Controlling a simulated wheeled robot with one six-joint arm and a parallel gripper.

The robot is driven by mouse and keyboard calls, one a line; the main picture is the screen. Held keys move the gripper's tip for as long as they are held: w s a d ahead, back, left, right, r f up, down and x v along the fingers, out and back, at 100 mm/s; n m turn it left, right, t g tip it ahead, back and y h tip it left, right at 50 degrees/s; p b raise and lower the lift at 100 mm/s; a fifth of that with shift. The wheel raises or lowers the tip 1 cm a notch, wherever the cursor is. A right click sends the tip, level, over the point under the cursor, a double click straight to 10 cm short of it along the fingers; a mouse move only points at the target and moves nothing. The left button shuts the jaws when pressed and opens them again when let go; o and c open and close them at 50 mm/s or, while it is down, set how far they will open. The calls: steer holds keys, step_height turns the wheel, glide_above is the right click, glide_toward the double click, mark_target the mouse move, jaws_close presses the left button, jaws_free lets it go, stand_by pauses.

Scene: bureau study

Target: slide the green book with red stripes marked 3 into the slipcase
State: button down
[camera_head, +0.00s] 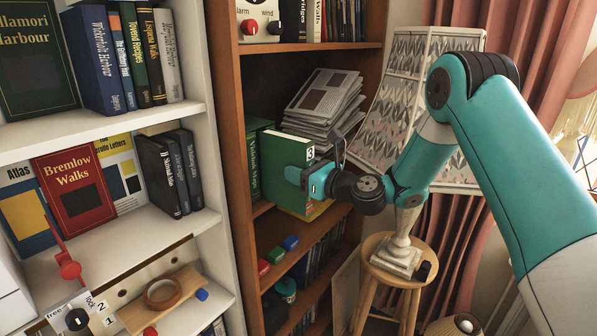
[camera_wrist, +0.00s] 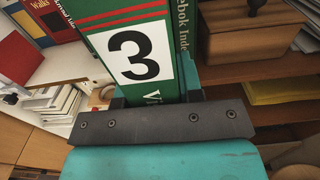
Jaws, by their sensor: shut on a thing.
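The green book (camera_head: 287,150) with a white label marked 3 is held upright by my gripper (camera_head: 318,183), in front of the middle shelf of the brown bookcase. In the wrist view the book's spine (camera_wrist: 110,12) shows red stripes and the black 3, and my gripper (camera_wrist: 155,105) is shut on its near part. Another green volume (camera_head: 253,165) with pale lettering stands on the shelf just left of the held book. Green with "Index" lettering (camera_wrist: 184,40) shows right beside the book in the wrist view. I cannot clearly tell the slipcase apart from these green pieces.
A leaning stack of papers (camera_head: 322,98) lies behind the book. Small coloured blocks (camera_head: 277,254) are on the shelf below. A wooden stool (camera_head: 390,262) with a pale statue base (camera_head: 397,257) stands right, under my arm. A white bookcase (camera_head: 190,120) is left.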

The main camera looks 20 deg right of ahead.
steer(key=shift+p+x, duration=3.3)
steer(key=shift+x, duration=1.35)
steer(key=shift+r, duration=0.1)
stand_by(0.3)
steer(key=shift+c, duration=1)
jaws_free()
steer(key=b, duration=0.4)
glide_toward(270, 161)
steer(key=shift+w+d+f, duration=0.1)
steer(key=shift+w+f, duration=0.15)
steer(key=shift+w, duration=0.35)
steer(key=shift+w+f, duration=0.25)
steer(key=shift+w, duration=0.35)
